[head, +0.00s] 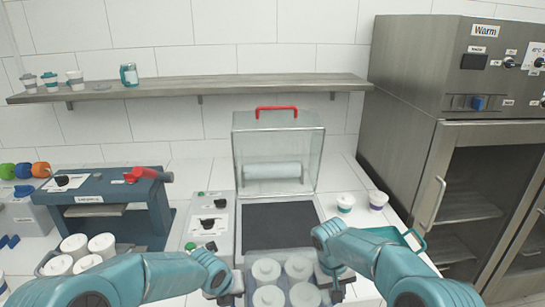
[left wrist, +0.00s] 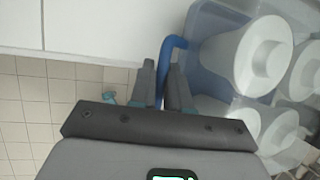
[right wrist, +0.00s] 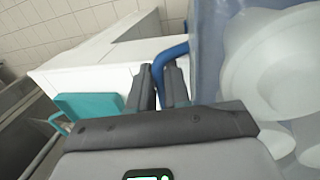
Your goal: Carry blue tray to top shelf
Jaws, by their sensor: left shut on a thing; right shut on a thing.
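The blue tray shows as a translucent wall and floor in the left wrist view (left wrist: 207,55) and the right wrist view (right wrist: 205,50). Several whitish lidded cups (head: 266,270) stand in it at the bottom centre of the head view. My left gripper (head: 237,281) is shut on the tray's left blue handle (left wrist: 171,55). My right gripper (head: 337,286) is shut on its right blue handle (right wrist: 168,58). A steel cabinet marked Warm (head: 405,110) stands at right, with inner shelves (head: 468,207) behind dark glass.
A clear hooded machine (head: 280,150) with a red handle and dark bed stands behind the tray. Two white cups (head: 345,203) and a teal tray-like thing (head: 405,238) sit to its right. A blue-grey machine (head: 105,205) stands left. The wall shelf's right half is bare.

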